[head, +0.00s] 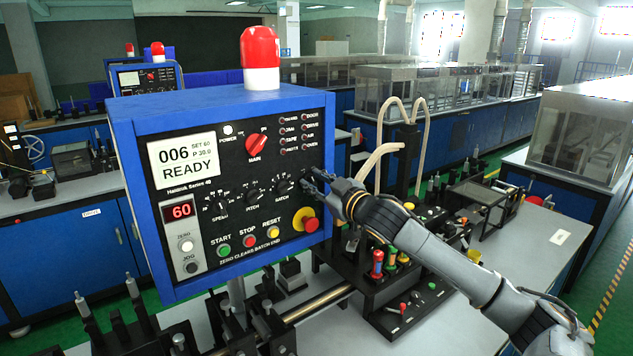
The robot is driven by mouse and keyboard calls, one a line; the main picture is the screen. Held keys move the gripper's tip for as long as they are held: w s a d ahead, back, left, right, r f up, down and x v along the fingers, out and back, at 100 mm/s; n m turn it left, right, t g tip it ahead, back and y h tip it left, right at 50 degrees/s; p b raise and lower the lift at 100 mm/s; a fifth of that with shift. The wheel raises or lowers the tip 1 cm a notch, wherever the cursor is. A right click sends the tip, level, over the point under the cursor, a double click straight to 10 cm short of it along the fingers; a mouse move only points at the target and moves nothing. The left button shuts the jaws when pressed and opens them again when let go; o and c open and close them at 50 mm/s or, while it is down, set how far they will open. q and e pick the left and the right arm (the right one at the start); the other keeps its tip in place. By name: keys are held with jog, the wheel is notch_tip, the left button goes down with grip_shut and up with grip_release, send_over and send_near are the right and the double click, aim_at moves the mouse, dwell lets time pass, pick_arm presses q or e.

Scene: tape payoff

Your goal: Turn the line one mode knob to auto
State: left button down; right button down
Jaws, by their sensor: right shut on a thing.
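The blue control box (220,97) stands at centre left, its black panel facing me. My right gripper (312,183) reaches in from the right and is shut at the panel's right side, just right of the batch knob (283,187). What it grips is a small dark part, mostly hidden by the fingers; it looks like a knob at the end of the dial row. I cannot read a mode label or an auto mark there. The red main knob (256,144) sits above, and the speed knob (218,205) and pitch knob (251,196) sit left. My left gripper is out of view.
The red emergency button (310,225) is just below my right gripper. The display (184,161) reads READY. Hoses (378,160) rise behind the wrist. The grey bench top (545,228) is partly clear at right.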

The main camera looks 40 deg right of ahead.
jog(key=shift+n, duration=0.6)
jog(key=c, duration=1.4)
grip_release()
jog(key=shift+f, duration=0.1)
jog(key=shift+s+a, duration=0.1)
jog(key=shift+s, duration=0.45)
jog(key=s+a, duration=0.1)
jog(key=s, duration=0.9)
jog(key=shift+s, duration=0.4)
